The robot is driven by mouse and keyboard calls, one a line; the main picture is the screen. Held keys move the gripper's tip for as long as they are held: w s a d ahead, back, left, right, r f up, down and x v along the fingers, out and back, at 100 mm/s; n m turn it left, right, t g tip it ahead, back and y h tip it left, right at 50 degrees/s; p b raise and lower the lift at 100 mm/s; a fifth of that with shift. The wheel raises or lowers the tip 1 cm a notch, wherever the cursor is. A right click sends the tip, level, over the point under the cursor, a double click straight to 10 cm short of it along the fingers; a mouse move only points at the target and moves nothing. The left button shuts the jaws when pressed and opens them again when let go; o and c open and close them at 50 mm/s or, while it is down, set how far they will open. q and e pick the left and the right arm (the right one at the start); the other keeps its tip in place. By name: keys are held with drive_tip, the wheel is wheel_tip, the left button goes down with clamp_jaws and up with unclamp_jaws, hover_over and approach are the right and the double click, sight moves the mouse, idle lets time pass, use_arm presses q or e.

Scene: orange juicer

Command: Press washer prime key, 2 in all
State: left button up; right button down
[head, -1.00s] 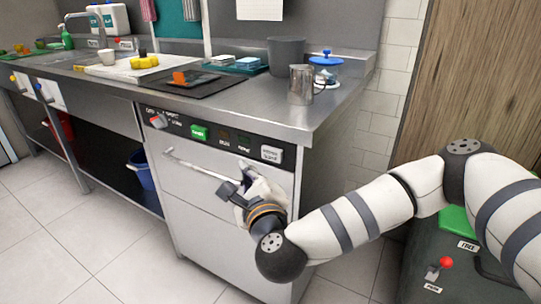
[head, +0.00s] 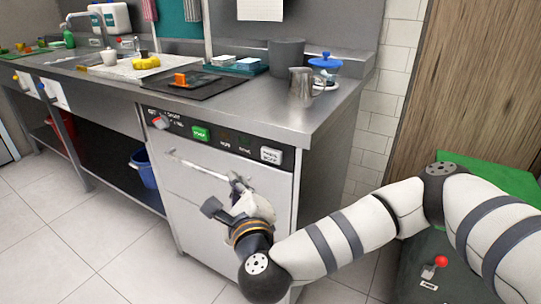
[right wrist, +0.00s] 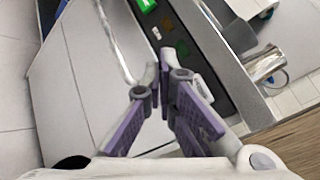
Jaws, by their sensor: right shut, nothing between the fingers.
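The washer's control panel (head: 225,138) runs along the top of the steel front under the counter. A pale key with small dark lettering (head: 271,155), which I take to be the washer prime key, is at its right end. A lit green key (head: 201,133) is further left. My right gripper (head: 236,181) is shut and empty, in front of the washer door, below and left of the pale key and apart from it. In the right wrist view its purple-padded fingers (right wrist: 160,78) point toward the panel, and the pale key is partly hidden behind them. My left gripper is not in view.
A long bar handle (head: 195,165) crosses the door close to my right gripper. A red-and-grey knob (head: 160,122) is at the panel's left. On the counter are a metal pitcher (head: 302,84) and a grey bin (head: 287,58). A dark cabinet with a red-topped lever (head: 440,262) stands right.

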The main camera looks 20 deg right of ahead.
sight(264, 160)
drive_tip(key=shift+d, duration=0.1)
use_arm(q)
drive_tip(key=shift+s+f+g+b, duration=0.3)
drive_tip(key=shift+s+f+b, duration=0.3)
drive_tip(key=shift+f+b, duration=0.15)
use_arm(e)
drive_tip(key=w+d, duration=0.5)
drive_tip(key=d, duration=0.1)
drive_tip(key=shift+w+d, duration=0.2)
drive_tip(key=shift+d, duration=0.2)
drive_tip(key=shift+w+d, duration=0.1)
idle(0.4)
drive_tip(key=shift+w+d, duration=0.15)
drive_tip(key=shift+d, duration=0.05)
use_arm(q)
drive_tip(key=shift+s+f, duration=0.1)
use_arm(e)
drive_tip(key=shift+w+d, duration=0.35)
drive_tip(key=shift+d, duration=0.1)
idle(0.8)
drive_tip(key=shift+a, duration=0.15)
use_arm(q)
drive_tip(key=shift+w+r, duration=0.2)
use_arm(e)
drive_tip(key=shift+s+a, duration=0.6)
